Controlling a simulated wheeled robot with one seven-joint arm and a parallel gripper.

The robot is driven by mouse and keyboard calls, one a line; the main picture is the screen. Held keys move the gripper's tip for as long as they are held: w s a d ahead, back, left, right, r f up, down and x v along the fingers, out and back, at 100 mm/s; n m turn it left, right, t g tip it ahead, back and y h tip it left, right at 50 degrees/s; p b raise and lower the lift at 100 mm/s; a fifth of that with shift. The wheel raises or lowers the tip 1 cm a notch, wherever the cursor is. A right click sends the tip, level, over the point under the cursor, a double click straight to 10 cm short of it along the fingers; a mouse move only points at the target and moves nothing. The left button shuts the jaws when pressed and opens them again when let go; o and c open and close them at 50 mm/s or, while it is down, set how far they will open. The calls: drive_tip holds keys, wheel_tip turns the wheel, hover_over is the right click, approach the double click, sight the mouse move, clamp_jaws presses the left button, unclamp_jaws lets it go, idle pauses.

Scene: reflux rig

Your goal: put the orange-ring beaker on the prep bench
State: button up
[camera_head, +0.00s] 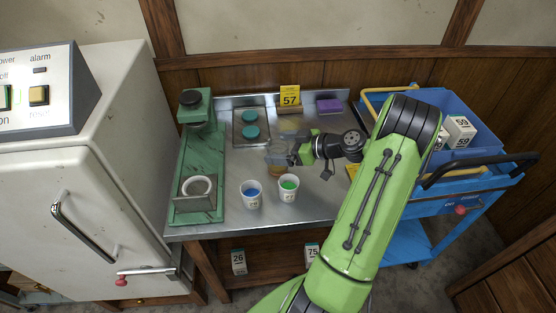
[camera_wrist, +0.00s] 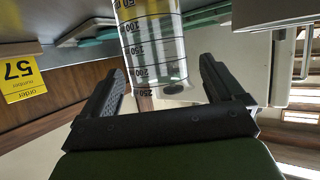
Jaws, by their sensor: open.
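A clear beaker (camera_head: 278,156) with black graduation marks is over the steel-topped bench (camera_head: 240,222), just left of my gripper (camera_head: 291,153). An amber tint shows at its lower end; I cannot make out a ring clearly. In the wrist view the beaker (camera_wrist: 155,50) appears upside down between the two spread fingers of my gripper (camera_wrist: 165,90), with yellow at its far end. My gripper is open around it, with gaps beside the glass. I cannot tell whether the beaker touches the bench top. No label shows which surface is the prep bench.
Two white cups, one blue inside (camera_head: 251,194) and one green inside (camera_head: 288,188), stand in front of the beaker. A green stand (camera_head: 198,150) is at left, a tray with teal discs (camera_head: 250,132) behind. A blue cart (camera_head: 405,220) is at right. Bare steel lies front left.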

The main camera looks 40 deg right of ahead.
sight(272, 147)
drive_tip(key=x, duration=0.3)
drive_tip(key=shift+w+f, duration=0.15)
drive_tip(key=c, duration=1.3)
drive_tip(key=shift+o, duration=0.2)
drive_tip(key=shift+r, duration=0.2)
wheel_tip(272, 147, up, 10)
drive_tip(key=p, duration=0.2)
drive_tip(key=shift+f, duration=0.1)
